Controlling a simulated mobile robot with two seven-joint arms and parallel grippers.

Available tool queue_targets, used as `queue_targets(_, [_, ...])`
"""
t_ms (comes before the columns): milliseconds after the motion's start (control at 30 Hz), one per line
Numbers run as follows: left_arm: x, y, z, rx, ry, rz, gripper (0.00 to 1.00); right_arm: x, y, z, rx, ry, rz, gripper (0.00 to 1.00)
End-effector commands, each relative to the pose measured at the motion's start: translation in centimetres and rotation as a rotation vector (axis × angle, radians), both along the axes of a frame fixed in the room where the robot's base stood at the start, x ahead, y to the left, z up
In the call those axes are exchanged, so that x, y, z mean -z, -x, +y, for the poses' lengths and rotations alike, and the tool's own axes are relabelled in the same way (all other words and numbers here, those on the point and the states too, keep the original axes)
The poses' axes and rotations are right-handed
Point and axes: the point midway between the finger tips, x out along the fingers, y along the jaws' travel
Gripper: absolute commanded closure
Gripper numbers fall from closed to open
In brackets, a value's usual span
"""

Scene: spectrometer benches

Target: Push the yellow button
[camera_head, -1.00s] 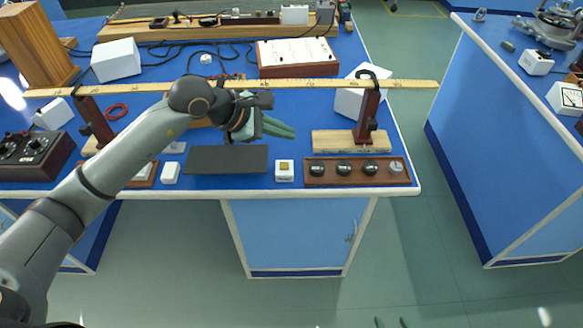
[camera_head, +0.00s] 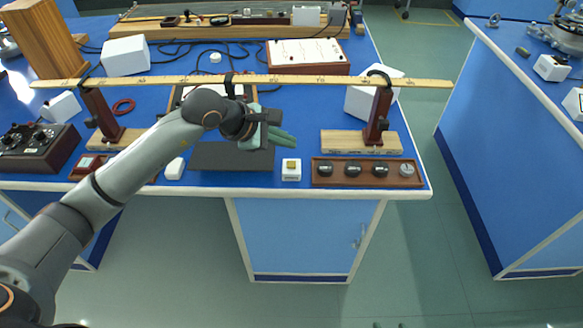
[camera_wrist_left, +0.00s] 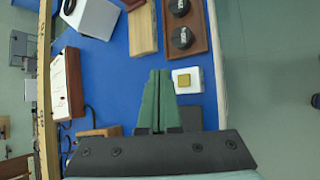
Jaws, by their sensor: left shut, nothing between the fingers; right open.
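In the left wrist view the yellow button (camera_wrist_left: 184,80) shows just to the right of the fingertips. My left gripper (camera_head: 291,138) is shut and empty, with its green fingers pointing right, and appears above and behind the white box in the head view. In the left wrist view its closed fingers (camera_wrist_left: 158,75) lie beside the box, apart from the button in the picture. My right gripper is not in view.
A wooden tray (camera_head: 316,181) with several black knobs or weights sits right of the white box. A dark flat plate (camera_head: 215,158) lies to its left. A long yellow ruler (camera_head: 300,80) on two stands crosses behind. A wooden block (camera_head: 345,142) supports the right stand.

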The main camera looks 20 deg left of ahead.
Motion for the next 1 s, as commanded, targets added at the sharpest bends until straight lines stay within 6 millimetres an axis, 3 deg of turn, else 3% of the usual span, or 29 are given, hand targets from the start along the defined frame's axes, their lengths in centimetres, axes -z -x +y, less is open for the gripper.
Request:
queue_targets(100, [2.2, 0.0, 0.0, -0.001, -0.001, 0.0, 1.0, 1.0, -0.4, 0.4, -0.008, -0.004, -0.004, 0.4])
queue_targets(300, [3.5, 0.0, 0.0, -0.001, -0.001, 0.0, 1.0, 1.7, -0.5, 1.4, -0.03, -0.014, 0.004, 0.4])
queue_targets(1000, [3.6, 0.0, 0.0, -0.001, -0.001, 0.0, 1.0, 1.2, -1.1, 1.5, -0.035, -0.013, -0.008, 0.4])
